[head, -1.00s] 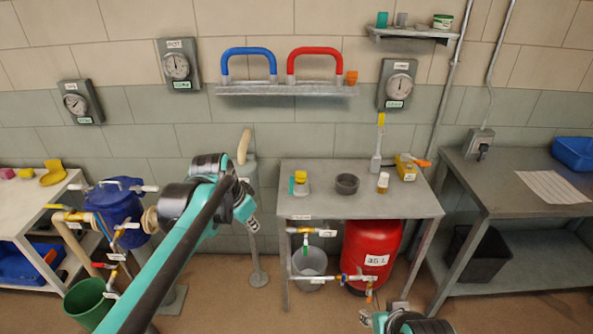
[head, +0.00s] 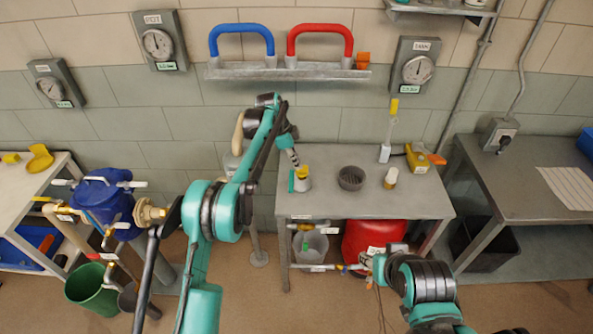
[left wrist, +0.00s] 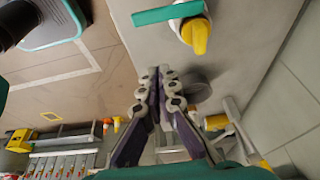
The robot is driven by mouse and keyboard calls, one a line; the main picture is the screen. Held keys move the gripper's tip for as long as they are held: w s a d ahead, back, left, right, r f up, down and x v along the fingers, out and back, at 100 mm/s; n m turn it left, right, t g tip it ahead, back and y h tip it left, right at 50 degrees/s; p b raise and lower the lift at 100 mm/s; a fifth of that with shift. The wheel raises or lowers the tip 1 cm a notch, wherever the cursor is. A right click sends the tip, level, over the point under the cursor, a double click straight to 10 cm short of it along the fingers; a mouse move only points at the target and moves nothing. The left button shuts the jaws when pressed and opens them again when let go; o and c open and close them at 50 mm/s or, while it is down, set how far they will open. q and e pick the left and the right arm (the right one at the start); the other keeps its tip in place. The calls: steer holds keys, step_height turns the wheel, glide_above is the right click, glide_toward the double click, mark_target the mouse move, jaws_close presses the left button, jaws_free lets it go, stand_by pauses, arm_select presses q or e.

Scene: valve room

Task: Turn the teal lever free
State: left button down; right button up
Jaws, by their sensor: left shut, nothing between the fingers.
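I cannot tell whether this bar is the lever. A small green handle (head: 304,243) is below the tabletop by a valve pipe. My left gripper (head: 296,161) is shut and empty, just above and beside the bottle; its closed fingers fill the left wrist view (left wrist: 160,76). My right gripper (head: 369,262) is low by the red tank; its fingers are unclear.
The grey table (head: 335,205) also holds a dark round bowl (head: 351,178), a small white jar (head: 391,178) and a yellow tool (head: 417,158). A red tank (head: 365,238) sits under the table. The front floor is partly clear.

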arm_select(q)
steer(key=shift+w+d+f, duration=0.1)
steer(key=shift+w+f, duration=0.05)
steer(key=b+x, duration=0.2)
steer(key=x, duration=0.7)
steer(key=shift+d+f+b, duration=0.15)
steer(key=shift+f+b, duration=0.2)
steer(key=shift+f, duration=0.05)
steer(key=a, duration=0.3)
steer(key=shift+f+b, duration=0.1)
steer(key=shift+b, duration=0.3)
steer(key=shift+a, duration=0.4)
steer(key=shift+a, duration=0.1)
